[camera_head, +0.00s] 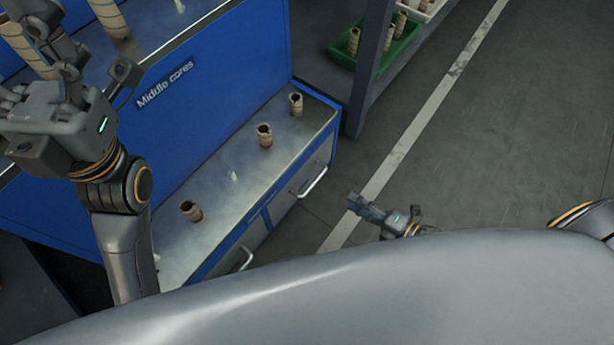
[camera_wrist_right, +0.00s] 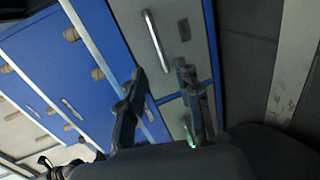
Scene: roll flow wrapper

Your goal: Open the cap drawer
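A blue cabinet (camera_head: 215,75) has two grey drawers in its low front, and both look closed. The right-hand drawer (camera_head: 320,165) has a silver bar handle (camera_head: 312,181). The left-hand drawer (camera_head: 250,243) has a similar handle (camera_head: 242,260). I cannot read which is the cap drawer. My right gripper (camera_head: 362,206) is in front of the drawers, to the right of the right-hand handle and apart from it. In the right wrist view its fingers (camera_wrist_right: 160,90) are spread and empty, and a drawer handle (camera_wrist_right: 157,42) shows beyond them. My left gripper (camera_head: 92,68) is raised at the upper left, fingers apart and empty.
Several brown cores, such as one core (camera_head: 264,135), stand on the steel ledge (camera_head: 225,165) above the drawers. A green crate (camera_head: 382,50) with cores sits on a rack at the top. The floor (camera_head: 500,130) at the right is clear.

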